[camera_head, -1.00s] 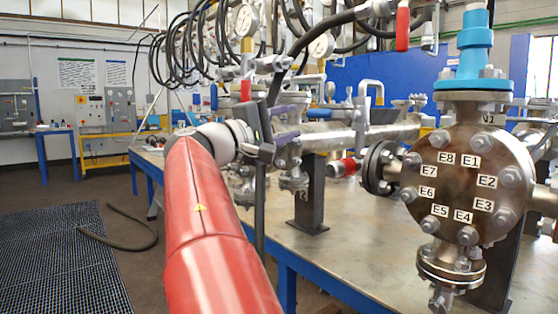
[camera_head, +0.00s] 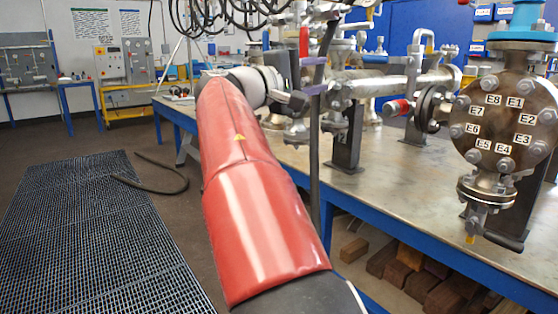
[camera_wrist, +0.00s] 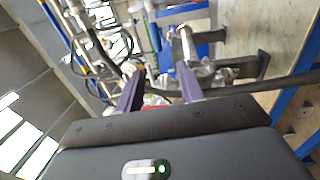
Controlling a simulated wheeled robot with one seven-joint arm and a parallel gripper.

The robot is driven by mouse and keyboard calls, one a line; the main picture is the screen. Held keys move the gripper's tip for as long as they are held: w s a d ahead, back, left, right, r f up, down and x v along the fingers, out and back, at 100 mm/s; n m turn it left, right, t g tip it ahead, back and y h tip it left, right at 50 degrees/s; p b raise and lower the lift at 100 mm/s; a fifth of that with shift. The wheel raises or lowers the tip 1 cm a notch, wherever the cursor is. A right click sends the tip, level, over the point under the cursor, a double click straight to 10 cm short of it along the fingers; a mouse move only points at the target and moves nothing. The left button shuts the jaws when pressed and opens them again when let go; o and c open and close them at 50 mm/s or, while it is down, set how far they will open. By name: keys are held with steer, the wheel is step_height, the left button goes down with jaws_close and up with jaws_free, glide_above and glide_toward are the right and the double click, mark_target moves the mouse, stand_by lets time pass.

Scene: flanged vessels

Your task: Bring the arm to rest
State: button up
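My red-sleeved arm reaches forward over the bench's near left side in the head view. My gripper (camera_head: 319,76) is at its far end, with purple fingers beside the pipework and valves. In the wrist view my gripper (camera_wrist: 159,86) has its two fingers spread apart. Whether the fingers touch any pipework cannot be told.
A flanged vessel (camera_head: 508,118) labelled E1 to E8 stands on the metal-topped bench (camera_head: 400,180) at right. Pipes and hanging black hoses crowd the area around my gripper. A floor grating (camera_head: 95,235) and a loose hose (camera_head: 150,178) lie at left. Wooden blocks (camera_head: 440,290) lie under the bench.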

steer(key=s+d+f+m+g+y+p, duration=0.15)
steer(key=d+f+y, duration=0.25)
steer(key=d+f, duration=0.45)
steer(key=s+d+f+m+g+y+p, duration=0.1)
steer(key=s+d+f+g+y, duration=0.25)
steer(key=d+f, duration=0.5)
steer(key=s+a+f+m+y+p, duration=0.2)
steer(key=s+a+f+y, duration=0.2)
steer(key=s, duration=0.9)
steer(key=s+a+f+m+y+p, duration=0.2)
steer(key=s+a+f+m+y, duration=0.1)
steer(key=s+f, duration=0.7)
steer(key=s+a+y, duration=0.1)
steer(key=s, duration=0.2)
steer(key=shift+a+f+g, duration=0.3)
